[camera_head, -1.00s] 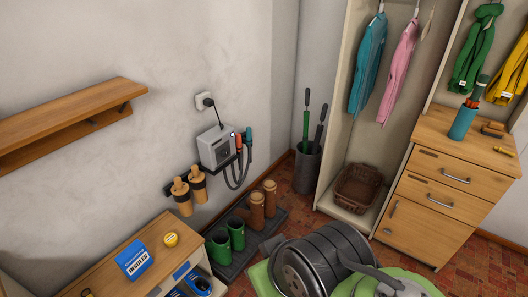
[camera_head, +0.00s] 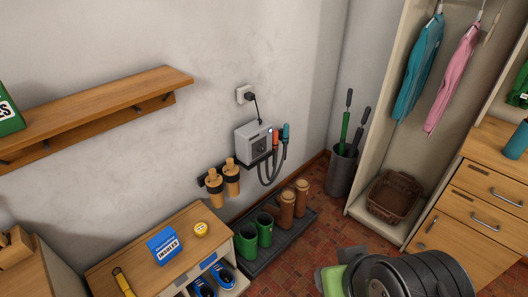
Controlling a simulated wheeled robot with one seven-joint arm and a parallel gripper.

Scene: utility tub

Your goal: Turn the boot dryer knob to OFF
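The boot dryer (camera_head: 253,141) is a light grey box mounted on the wall, with a cable running up to a wall socket (camera_head: 244,94). A round dark knob (camera_head: 260,145) sits on its front face; its pointer and markings are too small to read. Hoses with an orange nozzle (camera_head: 276,137) and a teal nozzle (camera_head: 286,130) hang at its right side. My gripper is not in view. Only a dark rounded part at the lower right, probably of my own arm, shows, well apart from the dryer.
Below the dryer, green boots (camera_head: 255,236) and brown boots (camera_head: 295,203) stand on a dark tray (camera_head: 278,240). A low wooden cabinet (camera_head: 137,257) holds a blue insoles box (camera_head: 163,246). A wall shelf (camera_head: 95,113) juts out at left. An umbrella bin (camera_head: 341,172) stands right of the dryer.

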